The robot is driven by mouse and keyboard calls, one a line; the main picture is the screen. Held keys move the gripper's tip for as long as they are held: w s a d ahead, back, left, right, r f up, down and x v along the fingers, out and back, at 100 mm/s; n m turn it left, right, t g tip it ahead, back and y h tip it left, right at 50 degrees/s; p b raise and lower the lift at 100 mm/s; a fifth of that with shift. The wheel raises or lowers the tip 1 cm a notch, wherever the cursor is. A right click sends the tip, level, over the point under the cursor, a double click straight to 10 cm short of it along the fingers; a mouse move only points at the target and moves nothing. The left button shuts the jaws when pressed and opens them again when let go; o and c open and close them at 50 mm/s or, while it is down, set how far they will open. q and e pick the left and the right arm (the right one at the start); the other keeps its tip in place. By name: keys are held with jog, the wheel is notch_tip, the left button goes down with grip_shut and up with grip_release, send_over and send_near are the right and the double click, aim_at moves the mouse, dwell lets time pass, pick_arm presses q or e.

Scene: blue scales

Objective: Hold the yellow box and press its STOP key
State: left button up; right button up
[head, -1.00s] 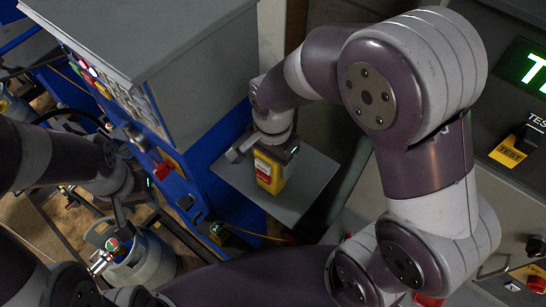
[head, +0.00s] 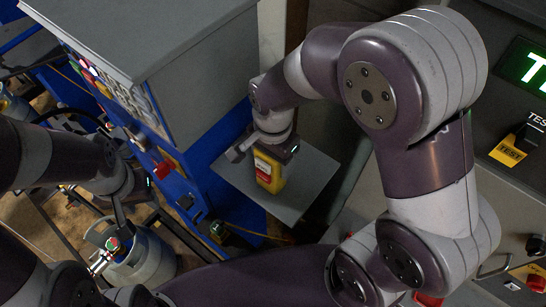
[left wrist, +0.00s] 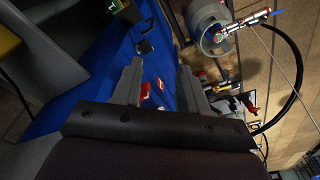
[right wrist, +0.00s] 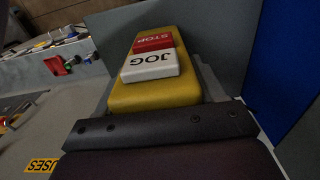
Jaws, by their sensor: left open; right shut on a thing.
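The yellow box (head: 275,183) is in my right gripper (head: 265,151), over a grey shelf in the head view. The right wrist view shows the yellow box (right wrist: 155,96) up close between the fingers. Its red STOP key (right wrist: 152,42) is at the far end, and a white JOG key (right wrist: 151,67) is nearer the wrist. My left gripper (head: 134,203) is open and empty at the left, well apart from the box. In the left wrist view the open left gripper (left wrist: 158,80) points past the blue cabinet side, with nothing between its fingers.
The grey shelf (head: 305,190) juts from the blue-sided cabinet (head: 207,160). A gas cylinder (head: 150,262) stands below my left gripper. Part of the box's edge shows in the left wrist view.

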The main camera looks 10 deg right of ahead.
pick_arm(q)
grip_shut()
dwell(1.5)
